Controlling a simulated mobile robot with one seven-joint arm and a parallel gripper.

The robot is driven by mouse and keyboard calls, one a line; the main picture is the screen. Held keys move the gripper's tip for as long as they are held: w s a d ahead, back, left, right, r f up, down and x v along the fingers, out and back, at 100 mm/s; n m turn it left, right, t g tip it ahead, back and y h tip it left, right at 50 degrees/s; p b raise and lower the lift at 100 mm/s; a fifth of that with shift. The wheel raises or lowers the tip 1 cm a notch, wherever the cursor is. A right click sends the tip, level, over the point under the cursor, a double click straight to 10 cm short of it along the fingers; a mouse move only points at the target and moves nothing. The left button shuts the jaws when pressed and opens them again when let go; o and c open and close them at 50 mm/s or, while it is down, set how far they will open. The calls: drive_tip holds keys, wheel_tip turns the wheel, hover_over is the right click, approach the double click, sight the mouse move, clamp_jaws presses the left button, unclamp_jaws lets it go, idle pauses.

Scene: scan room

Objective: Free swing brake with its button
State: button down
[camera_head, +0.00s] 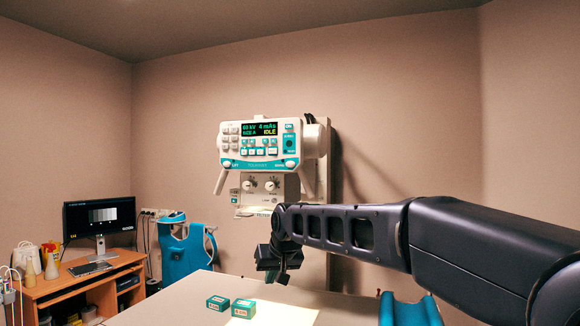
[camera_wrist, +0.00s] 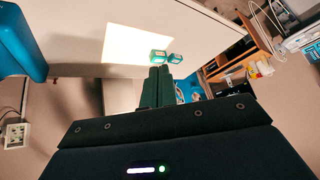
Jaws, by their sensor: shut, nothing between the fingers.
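A white X-ray unit with a teal-trimmed control panel (camera_head: 262,150) hangs on the back wall in the head view. Its screen reads IDLE. A round white button with a teal surround (camera_head: 290,163) sits at the panel's lower right corner. A similar button (camera_head: 227,164) sits at the lower left corner. Their small labels are hard to read, so I cannot confirm which one is for the swing brake. My gripper (camera_head: 283,279) points down below the panel, apart from it. In the wrist view my gripper (camera_wrist: 159,72) is shut and empty. The panel is not in the wrist view.
A pale table (camera_head: 160,304) bears two small teal boxes (camera_head: 243,308) (camera_head: 218,303) and a bright patch. A teal padded piece (camera_head: 410,312) stands at lower right. A wooden desk (camera_head: 85,287) with a monitor (camera_head: 99,217) and a blue apron stand (camera_head: 185,255) are at left.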

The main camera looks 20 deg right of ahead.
sight(289, 164)
drive_tip(key=w+d+r+m+t, duration=0.2)
drive_tip(key=w+r+t, duration=0.1)
drive_tip(key=r, duration=0.6)
drive_tip(key=w+d+r+m+t, duration=0.2)
drive_tip(key=w+r, duration=0.3)
drive_tip(key=r, duration=0.5)
drive_tip(key=w+d+r+m+t, duration=0.2)
drive_tip(key=w+d+r+t, duration=0.2)
drive_tip(key=r, duration=0.6)
drive_tip(key=shift+w, duration=0.35)
drive_tip(key=shift+r, duration=0.1)
drive_tip(key=shift+w+d, duration=3.05)
drive_tip(key=shift+w, duration=0.05)
drive_tip(key=shift+w+d, duration=0.1)
drive_tip(key=shift+w+d, duration=0.2)
drive_tip(key=shift+w+d, duration=0.25)
drive_tip(key=shift+s+a, duration=0.55)
